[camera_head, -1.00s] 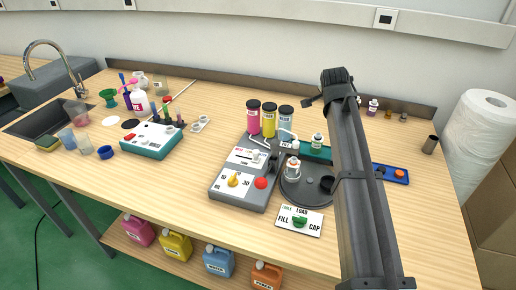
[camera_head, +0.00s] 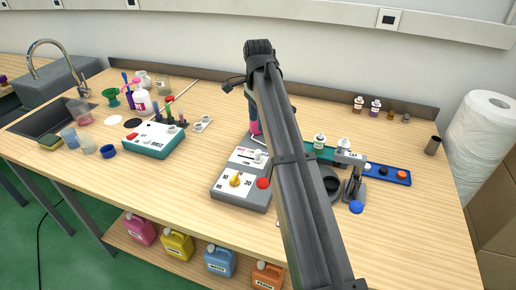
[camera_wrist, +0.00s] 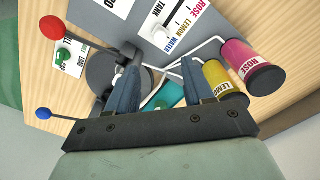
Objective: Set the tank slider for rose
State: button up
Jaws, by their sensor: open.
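The grey machine (camera_head: 228,197) stands left of my arm in the head view, with the white tank slider panel (camera_head: 247,157) on top. In the wrist view the panel (camera_wrist: 190,20) reads ROSE, LEMON and WATER. The pale slider knob (camera_wrist: 161,38) appears nearest WATER. My gripper (camera_wrist: 160,86) is open and empty; its two fingers hang over the machine, apart from the knob. The pink rose tank (camera_wrist: 247,52) and yellow lemon tank (camera_wrist: 217,72) stand to the right in the wrist view. My arm hides most of the tanks in the head view.
A yellow dial (camera_head: 236,180) and red button (camera_head: 264,183) sit near the slider. Thin white tubes (camera_wrist: 205,48) run by the tanks. A grey turntable (camera_wrist: 101,68) and the cap lever with a blue ball (camera_head: 356,207) are close by. The teal station (camera_head: 147,142) stands left.

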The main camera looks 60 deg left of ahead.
aim_at(258, 151)
notch_tip(258, 151, down, 12)
jog(key=shift+f, duration=0.2)
dwell(0.4)
jog(key=shift+c, duration=0.4)
grip_shut()
